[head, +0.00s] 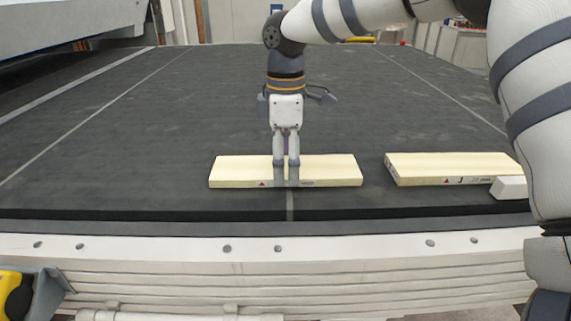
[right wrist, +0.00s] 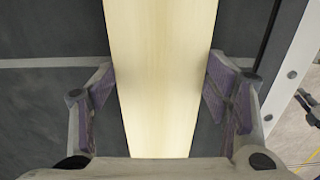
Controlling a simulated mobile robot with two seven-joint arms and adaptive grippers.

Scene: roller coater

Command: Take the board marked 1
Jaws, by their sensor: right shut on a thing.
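A long pale yellow board (head: 235,172) lies on the dark belt at the middle of the head view. Its front edge carries a red triangle and small print that I cannot read as a number. My right gripper (head: 286,166) points straight down and is shut on this board near its middle. In the right wrist view the board (right wrist: 160,60) runs between the two fingers, one on each side of it. A second pale board (head: 440,165) lies to the right, with a red triangle and a dark mark on its front edge. My left gripper is out of view.
The dark belt (head: 130,130) is wide and mostly clear behind and left of the boards. A white metal rail (head: 180,247) runs along its front. A small white block (head: 509,187) is at the second board's front right. A yellow item (head: 15,295) is at lower left.

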